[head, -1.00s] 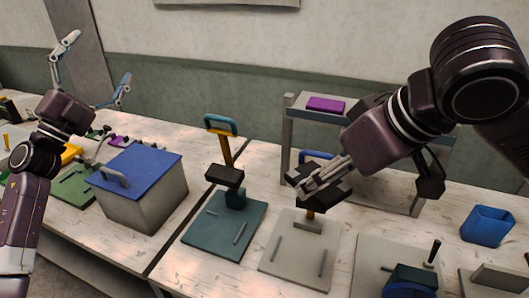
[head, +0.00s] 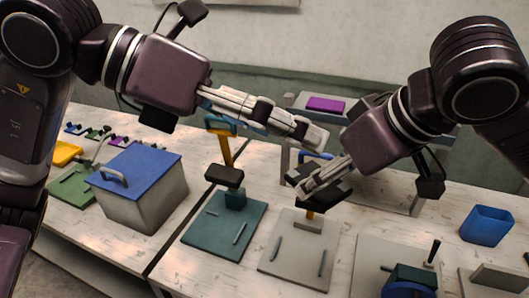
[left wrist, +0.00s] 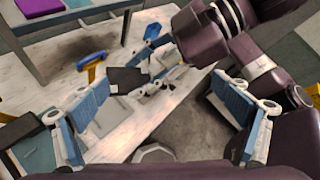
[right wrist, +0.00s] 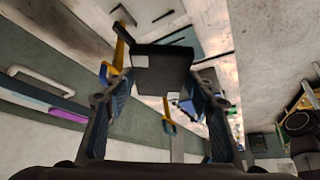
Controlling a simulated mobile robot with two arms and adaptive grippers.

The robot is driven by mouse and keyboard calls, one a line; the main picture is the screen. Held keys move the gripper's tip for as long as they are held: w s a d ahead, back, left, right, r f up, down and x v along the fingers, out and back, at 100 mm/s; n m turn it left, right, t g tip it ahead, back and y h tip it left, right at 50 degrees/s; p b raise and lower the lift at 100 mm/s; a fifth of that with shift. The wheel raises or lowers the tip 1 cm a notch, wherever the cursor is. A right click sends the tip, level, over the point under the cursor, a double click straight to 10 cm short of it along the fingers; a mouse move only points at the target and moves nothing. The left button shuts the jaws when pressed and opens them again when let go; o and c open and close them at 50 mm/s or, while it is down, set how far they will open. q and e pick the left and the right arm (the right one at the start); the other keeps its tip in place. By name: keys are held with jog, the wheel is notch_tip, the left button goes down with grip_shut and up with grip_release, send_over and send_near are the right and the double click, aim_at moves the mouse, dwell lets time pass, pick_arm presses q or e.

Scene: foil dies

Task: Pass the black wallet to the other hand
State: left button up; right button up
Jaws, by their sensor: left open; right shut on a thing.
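The black wallet (right wrist: 163,68) is a dark flat piece between the fingers of my right gripper (right wrist: 160,88), which is shut on it. In the left wrist view the wallet (left wrist: 128,80) sticks out to the left of the right gripper's fingers (left wrist: 155,82). My left gripper (head: 318,138) is open and empty, just above and behind the right one. In the left wrist view its spread fingers (left wrist: 158,100) frame the wallet from a distance.
Below stand a teal-based press (head: 225,228), a grey-based press (head: 297,255) and a grey box with a blue lid (head: 145,195). A grey shelf (head: 288,150) with a purple block (head: 325,104) stands behind. A blue cup (head: 487,226) is at the right.

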pick_arm(q)
jog(key=w+d+f+t+y, duration=0.1)
jog(key=f, duration=0.3)
jog(key=w+d+f+t+y, duration=0.1)
jog(key=w+d+f, duration=0.1)
jog(key=f, duration=0.2)
jog(key=w+d+f+y, duration=0.1)
jog(key=f+y, duration=0.1)
jog(key=f, duration=0.2)
jog(key=shift+w+d+m+t, duration=0.25)
jog(key=shift+d+m+t, duration=0.05)
jog(key=shift+t, duration=0.1)
jog(key=shift+c, duration=0.7)
jog(key=c, duration=1)
jog(key=shift+r, duration=0.1)
jog(key=shift+c, duration=0.6)
pick_arm(e)
jog(key=o, duration=1.3)
jog(key=shift+c, duration=0.2)
